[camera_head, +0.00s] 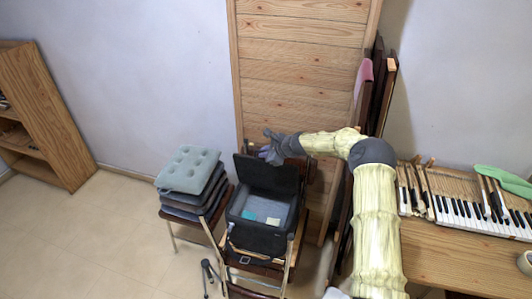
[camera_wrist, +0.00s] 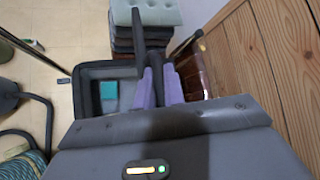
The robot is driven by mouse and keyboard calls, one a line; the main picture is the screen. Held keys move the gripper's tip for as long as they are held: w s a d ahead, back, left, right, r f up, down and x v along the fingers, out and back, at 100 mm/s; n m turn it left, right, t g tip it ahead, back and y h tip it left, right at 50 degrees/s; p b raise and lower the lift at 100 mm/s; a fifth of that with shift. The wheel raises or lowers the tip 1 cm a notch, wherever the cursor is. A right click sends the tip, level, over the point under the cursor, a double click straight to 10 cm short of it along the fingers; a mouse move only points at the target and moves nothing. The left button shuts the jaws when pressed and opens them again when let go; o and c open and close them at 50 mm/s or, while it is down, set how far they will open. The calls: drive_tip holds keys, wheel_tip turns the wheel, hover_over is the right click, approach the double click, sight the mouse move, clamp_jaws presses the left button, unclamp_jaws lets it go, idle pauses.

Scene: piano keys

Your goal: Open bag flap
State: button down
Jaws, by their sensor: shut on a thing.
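My gripper (camera_head: 270,152) is at the upper edge of the flap, reaching in from the right. In the wrist view, the purple-padded fingers (camera_wrist: 160,88) are shut on the dark flap (camera_wrist: 139,30), which shows nearly edge-on. The open bag (camera_wrist: 66,110) shows left of the fingers there. The exact contact is partly hidden.
A stack of grey cushions (camera_head: 188,170) on a chair stands close left of the bag. The wooden door (camera_head: 300,60) is close behind. Folded panels (camera_head: 378,90) lean right of it. A table with piano keys (camera_head: 470,212) is at the right. Open floor lies at the left.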

drive_tip(key=c, duration=1.8)
unclamp_jaws()
drive_tip(key=shift+o, duration=0.2)
drive_tip(key=shift+d, duration=0.1)
drive_tip(key=b+v, duration=0.5)
drive_tip(key=v, duration=1.2)
drive_tip(key=shift+s, duration=0.1)
